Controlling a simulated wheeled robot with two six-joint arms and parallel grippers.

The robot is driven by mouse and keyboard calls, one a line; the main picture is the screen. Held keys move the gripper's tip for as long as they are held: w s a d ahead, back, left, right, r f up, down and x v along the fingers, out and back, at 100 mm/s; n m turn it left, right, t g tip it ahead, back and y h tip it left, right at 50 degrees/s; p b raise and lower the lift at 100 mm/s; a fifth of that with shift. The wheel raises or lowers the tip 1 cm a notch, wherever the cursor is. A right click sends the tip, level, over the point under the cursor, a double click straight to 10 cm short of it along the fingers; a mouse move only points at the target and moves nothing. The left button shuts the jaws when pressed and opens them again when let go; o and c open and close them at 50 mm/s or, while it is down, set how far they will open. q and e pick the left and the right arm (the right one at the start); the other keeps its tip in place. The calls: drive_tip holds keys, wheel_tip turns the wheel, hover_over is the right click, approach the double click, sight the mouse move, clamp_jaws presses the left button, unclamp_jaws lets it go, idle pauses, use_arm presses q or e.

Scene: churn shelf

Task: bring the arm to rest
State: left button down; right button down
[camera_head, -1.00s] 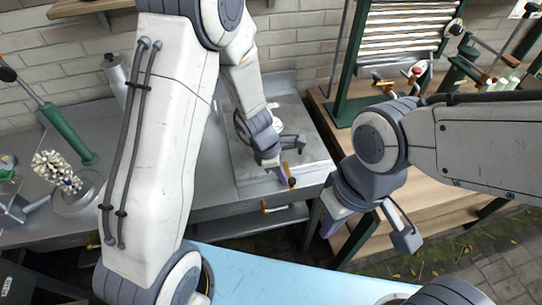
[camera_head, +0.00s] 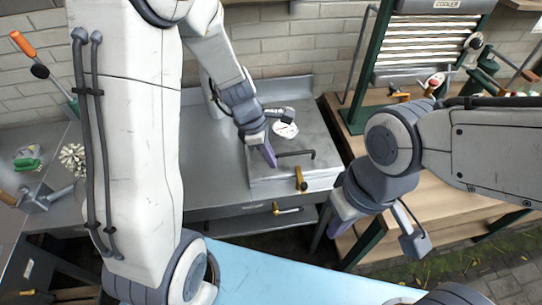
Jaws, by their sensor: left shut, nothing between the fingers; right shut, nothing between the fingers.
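My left arm comes down across the left of the head view. Its gripper (camera_head: 268,153) is shut and empty, with a purple fingertip over the grey steel box on the counter, left of a dark lever (camera_head: 295,154). I cannot tell if it touches the box. My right gripper (camera_head: 340,224) is shut and empty, hanging in front of the wooden bench, with its purple fingertip partly hidden by its wrist.
The steel box has a white dial (camera_head: 285,130) and a brown-handled tap (camera_head: 301,180). A grey counter (camera_head: 205,170) runs along the brick wall. A wooden bench (camera_head: 440,205) carries a green-framed cooler (camera_head: 420,50). A brush (camera_head: 72,158) and green-handled tool (camera_head: 28,160) are left. A light-blue surface (camera_head: 280,280) is in front.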

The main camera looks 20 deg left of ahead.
idle(0.4)
use_arm(q)
drive_tip(key=s+d+r+m+y, duration=0.1)
drive_tip(key=s+d+r+m, duration=0.1)
drive_tip(key=s+m, duration=0.4)
drive_tip(key=s+d+r+m+b, duration=0.1)
drive_tip(key=s+m, duration=0.5)
drive_tip(key=m, duration=0.6)
drive_tip(key=s+d+r+m+y, duration=0.1)
drive_tip(key=s+d+r+m, duration=0.3)
drive_tip(key=s+m, duration=0.3)
drive_tip(key=r+m, duration=0.1)
drive_tip(key=m, duration=0.1)
drive_tip(key=shift+r+m+g+y+b, duration=0.25)
drive_tip(key=shift+m+g+y+b, duration=0.05)
drive_tip(key=shift+b, duration=0.05)
